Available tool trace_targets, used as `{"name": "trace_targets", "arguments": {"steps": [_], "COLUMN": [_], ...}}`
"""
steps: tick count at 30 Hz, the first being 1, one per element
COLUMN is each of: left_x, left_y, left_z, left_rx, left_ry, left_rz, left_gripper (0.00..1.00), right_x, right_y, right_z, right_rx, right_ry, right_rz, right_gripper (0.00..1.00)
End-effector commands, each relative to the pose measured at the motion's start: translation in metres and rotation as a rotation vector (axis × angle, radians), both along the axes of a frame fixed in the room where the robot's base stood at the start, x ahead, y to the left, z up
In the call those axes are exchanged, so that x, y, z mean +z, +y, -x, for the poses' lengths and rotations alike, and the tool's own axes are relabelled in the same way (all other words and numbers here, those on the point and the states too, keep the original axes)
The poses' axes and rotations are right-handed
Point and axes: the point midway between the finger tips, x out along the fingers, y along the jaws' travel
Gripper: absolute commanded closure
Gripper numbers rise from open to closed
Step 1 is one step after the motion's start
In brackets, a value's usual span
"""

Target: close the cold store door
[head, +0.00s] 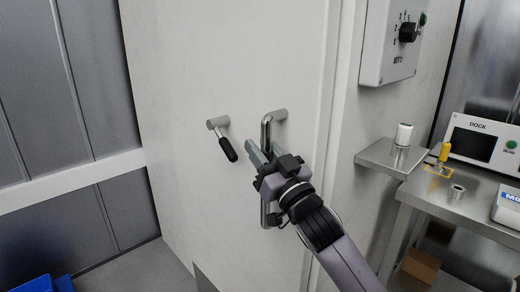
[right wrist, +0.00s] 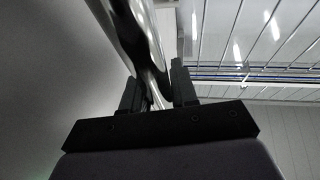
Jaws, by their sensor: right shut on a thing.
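The cold store door (head: 180,120) is a large white panel filling the middle of the head view. From this view I cannot tell whether it is fully seated in its frame. A vertical metal bar handle (head: 267,131) stands on it near its right edge. A lever with a black grip (head: 228,149) is to the left of the bar. My right gripper (head: 265,160) is at the bar handle, shut on it. In the right wrist view the shiny bar (right wrist: 146,45) runs between the two dark fingers (right wrist: 158,88). My left gripper is not in view.
Right of the door, a control box (head: 390,45) with a black knob is on the wall. Below it, a small shelf (head: 380,160) holds a white canister (head: 403,134). A metal bench (head: 450,205) carries a dock unit (head: 480,145) and a yellow-handled item (head: 444,152). Blue bins (head: 45,284) are at lower left.

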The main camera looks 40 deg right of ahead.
Motion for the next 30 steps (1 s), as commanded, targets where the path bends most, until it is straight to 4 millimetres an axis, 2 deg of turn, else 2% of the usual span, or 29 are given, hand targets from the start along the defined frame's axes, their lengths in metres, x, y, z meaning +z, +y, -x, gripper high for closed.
{"name": "trace_targets", "arguments": {"steps": [1, 3, 14, 30], "left_x": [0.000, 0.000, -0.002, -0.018], "left_y": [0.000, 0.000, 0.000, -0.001], "left_z": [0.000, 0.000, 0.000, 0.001], "left_rx": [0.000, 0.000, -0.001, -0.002], "left_ry": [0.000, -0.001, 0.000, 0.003], "left_rz": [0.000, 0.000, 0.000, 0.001], "left_gripper": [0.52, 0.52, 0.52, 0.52], "right_x": [-0.003, -0.003, -0.004, -0.028], "right_y": [0.001, 0.001, 0.001, 0.008], "right_z": [0.001, 0.001, 0.003, 0.061], "right_rx": [0.001, 0.001, 0.000, 0.000], "right_ry": [0.006, 0.006, 0.004, 0.005], "right_rz": [0.000, 0.000, 0.000, -0.002], "right_gripper": [0.69, 0.52, 0.52, 0.52]}}
